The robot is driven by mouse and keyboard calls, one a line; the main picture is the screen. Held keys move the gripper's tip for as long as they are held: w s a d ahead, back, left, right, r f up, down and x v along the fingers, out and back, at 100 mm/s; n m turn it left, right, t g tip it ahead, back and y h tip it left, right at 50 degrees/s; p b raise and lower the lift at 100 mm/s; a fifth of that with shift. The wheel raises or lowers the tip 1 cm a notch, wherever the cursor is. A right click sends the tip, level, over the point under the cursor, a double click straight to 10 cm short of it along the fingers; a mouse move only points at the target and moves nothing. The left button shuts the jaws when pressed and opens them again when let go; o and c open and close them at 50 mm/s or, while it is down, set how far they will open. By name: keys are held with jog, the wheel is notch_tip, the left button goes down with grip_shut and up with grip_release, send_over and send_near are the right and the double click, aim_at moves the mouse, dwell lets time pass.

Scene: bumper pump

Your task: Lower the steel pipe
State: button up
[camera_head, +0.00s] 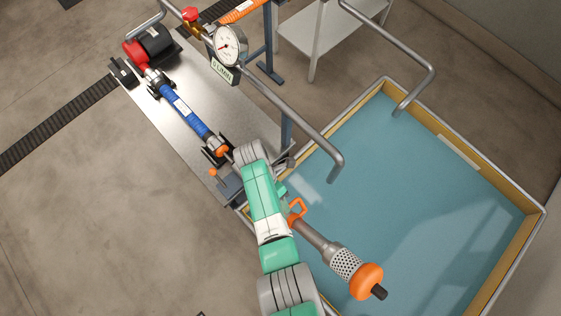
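A grey steel pipe (314,236) with an orange handle (298,210) slants down to the right over the blue tank. Its lower end has a perforated strainer (346,262) and an orange float-like collar (366,281) with a dark tip. Its upper end runs behind my green and grey arm. I cannot tell whether the strainer end is above or touching the blue surface. My gripper seems to be around the arm's far end, by the dark metal parts (287,159) near the tank's corner. Its fingers are mostly hidden, so its grip on the pipe or handle is unclear.
The tank has a tan, metal-edged rim (528,232). Fixed bent pipes (300,121) and (416,56) reach over it. A steel bench (205,82) holds a red and black pump (150,46) and blue hose (186,108). A gauge (227,45) stands above. Floor at left is largely clear.

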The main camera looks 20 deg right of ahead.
jog(key=shift+w+a+f, duration=0.15)
jog(key=shift+w+a, duration=0.05)
jog(key=shift+w, duration=0.1)
jog(key=o, duration=0.8)
jog(key=shift+c, duration=0.2)
jog(key=shift+o, duration=0.2)
jog(key=shift+w+a, duration=0.15)
jog(key=shift+w, duration=0.1)
jog(key=shift+c, duration=0.4)
